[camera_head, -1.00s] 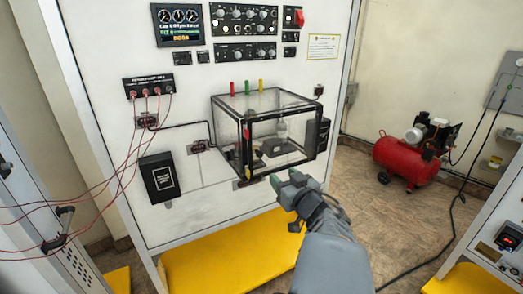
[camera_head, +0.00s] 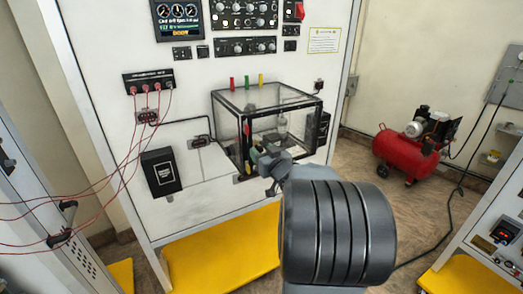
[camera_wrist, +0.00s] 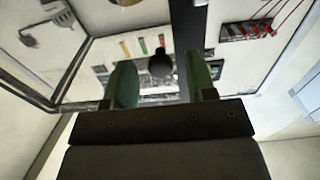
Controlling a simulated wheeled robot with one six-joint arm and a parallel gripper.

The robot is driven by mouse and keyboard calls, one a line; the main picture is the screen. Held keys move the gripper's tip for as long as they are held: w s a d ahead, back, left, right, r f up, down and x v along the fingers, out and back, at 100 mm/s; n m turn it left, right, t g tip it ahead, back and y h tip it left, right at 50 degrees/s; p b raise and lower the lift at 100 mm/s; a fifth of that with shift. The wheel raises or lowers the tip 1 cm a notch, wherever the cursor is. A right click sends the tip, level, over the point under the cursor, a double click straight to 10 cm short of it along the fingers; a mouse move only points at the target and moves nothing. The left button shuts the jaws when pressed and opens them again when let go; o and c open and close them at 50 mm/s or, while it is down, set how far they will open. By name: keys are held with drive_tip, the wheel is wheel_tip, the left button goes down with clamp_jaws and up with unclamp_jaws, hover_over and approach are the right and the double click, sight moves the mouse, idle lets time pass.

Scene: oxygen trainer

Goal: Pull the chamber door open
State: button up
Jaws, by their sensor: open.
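The chamber (camera_head: 232,103) is a clear box with black edges on the white panel. Its clear front door (camera_head: 285,130) looks shut in the head view. My gripper (camera_head: 258,157) is at the lower left front of the chamber, and my wrist and arm cover part of that area. In the wrist view my gripper (camera_wrist: 160,76) is open, with its two green fingers apart. A dark round knob (camera_wrist: 160,63) shows between the fingers, beside a dark upright bar (camera_wrist: 189,35). I cannot tell whether the fingers touch it.
Red cables (camera_head: 125,150) hang at the left of the panel. A black box (camera_head: 160,172) is mounted left of the chamber. A yellow base (camera_head: 220,255) sticks out below. A red compressor (camera_head: 405,150) stands on the floor to the right.

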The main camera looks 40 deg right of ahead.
drive_tip(key=shift+w, duration=0.4)
drive_tip(key=shift+c, duration=0.5)
clamp_jaws()
